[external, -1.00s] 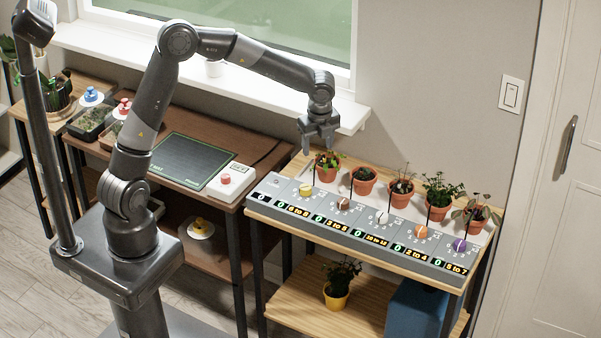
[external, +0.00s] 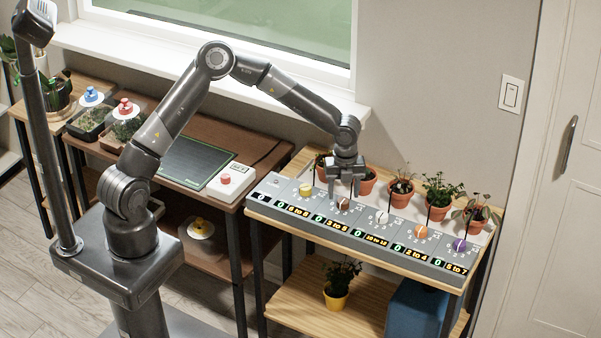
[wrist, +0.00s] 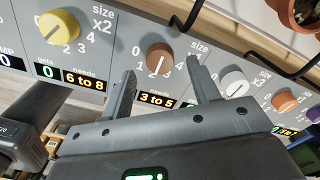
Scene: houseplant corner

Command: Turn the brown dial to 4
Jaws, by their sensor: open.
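The brown dial (external: 343,203) is second from the left on the grey panel (external: 296,196). In the wrist view the brown dial (wrist: 159,57) has a pale pointer line aimed down towards the low numbers. The label under it reads "needs 3 to 5"; its "gets" display is hidden behind a finger. My gripper (external: 345,192) is just above this dial, pointing down. In the wrist view my gripper (wrist: 160,85) is open, with one finger to each side of the dial and nothing between them. Whether the fingers reach down to the dial's height is unclear.
A yellow dial (wrist: 60,30) is to the left and a white dial (wrist: 235,82) to the right, near my right finger. An orange dial (external: 421,231) and a purple dial (external: 459,245) are farther right. Potted plants (external: 401,193) stand close behind the panel.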

